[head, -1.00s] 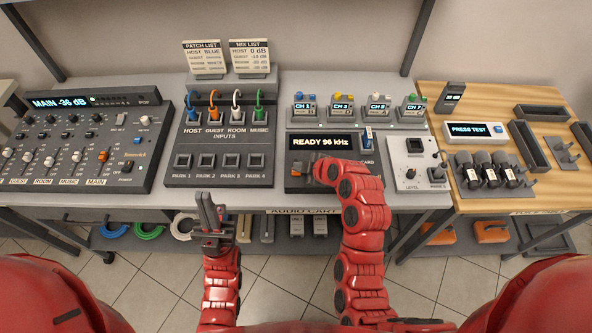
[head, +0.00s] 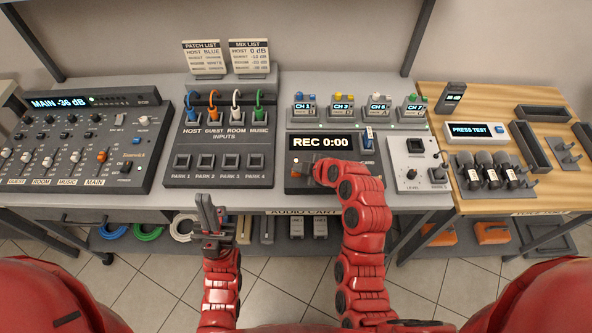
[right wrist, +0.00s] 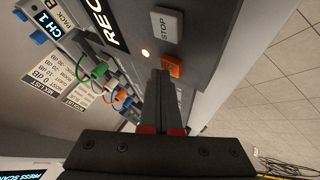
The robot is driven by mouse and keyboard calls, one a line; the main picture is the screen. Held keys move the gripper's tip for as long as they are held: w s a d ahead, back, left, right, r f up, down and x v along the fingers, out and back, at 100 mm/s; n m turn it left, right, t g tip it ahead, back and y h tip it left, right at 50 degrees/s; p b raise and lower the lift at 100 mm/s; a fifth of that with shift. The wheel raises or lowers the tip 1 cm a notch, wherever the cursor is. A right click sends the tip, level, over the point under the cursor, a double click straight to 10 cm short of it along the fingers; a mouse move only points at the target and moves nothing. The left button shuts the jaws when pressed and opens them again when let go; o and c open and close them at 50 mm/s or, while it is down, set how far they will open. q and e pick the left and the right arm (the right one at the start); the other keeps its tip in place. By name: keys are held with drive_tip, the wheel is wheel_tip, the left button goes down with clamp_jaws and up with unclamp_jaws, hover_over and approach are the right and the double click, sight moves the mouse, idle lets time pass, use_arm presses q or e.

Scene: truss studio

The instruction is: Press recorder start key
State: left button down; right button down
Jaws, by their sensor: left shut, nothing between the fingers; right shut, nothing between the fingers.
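The recorder (head: 294,181) is a dark box in the middle of the cart, and its display (head: 322,143) reads REC 0:00. In the right wrist view its orange key (right wrist: 173,66) sits beside a grey STOP key (right wrist: 167,25), with a small lit lamp (right wrist: 146,53) near them. My right gripper (head: 308,171) is shut and empty over the recorder front. Its fingertips, also in the right wrist view (right wrist: 163,75), are close to the orange key; I cannot tell if they touch. My left gripper (head: 207,200) is shut and empty before the cart's front edge, below the park slots.
A mixer (head: 85,145) stands at the left and a patch panel (head: 215,160) left of the recorder. A level box (head: 413,160) is close on the right. Channel packs (head: 357,108) stand behind. A wooden table (head: 470,100) holds microphones.

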drive_tip(key=shift+r, duration=0.75)
drive_tip(key=shift+r, duration=2.5)
